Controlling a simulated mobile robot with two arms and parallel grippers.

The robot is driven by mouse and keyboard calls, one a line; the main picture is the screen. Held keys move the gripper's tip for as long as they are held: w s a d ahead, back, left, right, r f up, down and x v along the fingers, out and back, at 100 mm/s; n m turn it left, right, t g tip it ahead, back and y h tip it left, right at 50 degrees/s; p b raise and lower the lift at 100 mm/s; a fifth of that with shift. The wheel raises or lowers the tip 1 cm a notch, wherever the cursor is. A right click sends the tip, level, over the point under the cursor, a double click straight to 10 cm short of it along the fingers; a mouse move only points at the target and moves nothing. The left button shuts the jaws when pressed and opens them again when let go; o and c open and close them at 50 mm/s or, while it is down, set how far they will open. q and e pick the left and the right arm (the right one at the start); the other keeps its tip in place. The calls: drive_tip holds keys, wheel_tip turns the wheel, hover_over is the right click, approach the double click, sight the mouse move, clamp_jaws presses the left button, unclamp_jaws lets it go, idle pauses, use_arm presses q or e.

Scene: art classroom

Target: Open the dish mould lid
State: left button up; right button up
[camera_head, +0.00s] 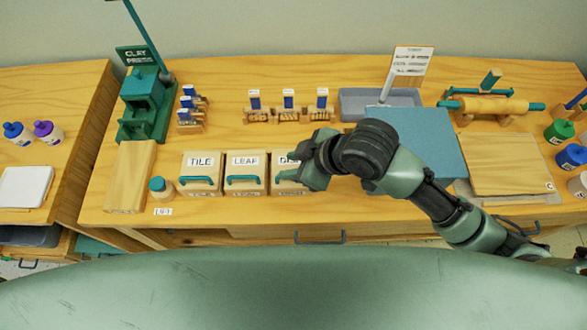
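Three wooden moulds stand in a row on the workbench. They are the tile mould (201,162), the leaf mould (245,162) and the dish mould (287,161), whose label is partly hidden by my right gripper. The tile and leaf lids are closed and have teal front handles; the dish mould's lid also looks closed. My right gripper (290,177) reaches in from the right and is at the front of the dish mould, by its handle. The fingertips blend with the handle, so I cannot tell whether they grip it. My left gripper is not in view.
A teal clay press (147,92) and a wooden board (130,176) are at the left. Small labelled stands (288,107) are behind the moulds. A grey tray (352,103), a blue slab (428,138) and a rolling pin (490,106) are at the right.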

drive_tip(key=shift+w+f+n+g+h+p, duration=0.15)
drive_tip(key=shift+f+n+g+h+p, duration=0.1)
drive_tip(key=shift+f+n, duration=0.6)
drive_tip(key=shift+w+f+n+g+h+p, duration=0.1)
drive_tip(key=shift+f+n+g+h, duration=0.2)
drive_tip(key=shift+f+n, duration=0.5)
drive_tip(key=shift+w+f+n+g+h+p, duration=0.2)
drive_tip(key=shift+f+n, duration=0.35)
drive_tip(key=shift+f, duration=0.6)
clamp_jaws()
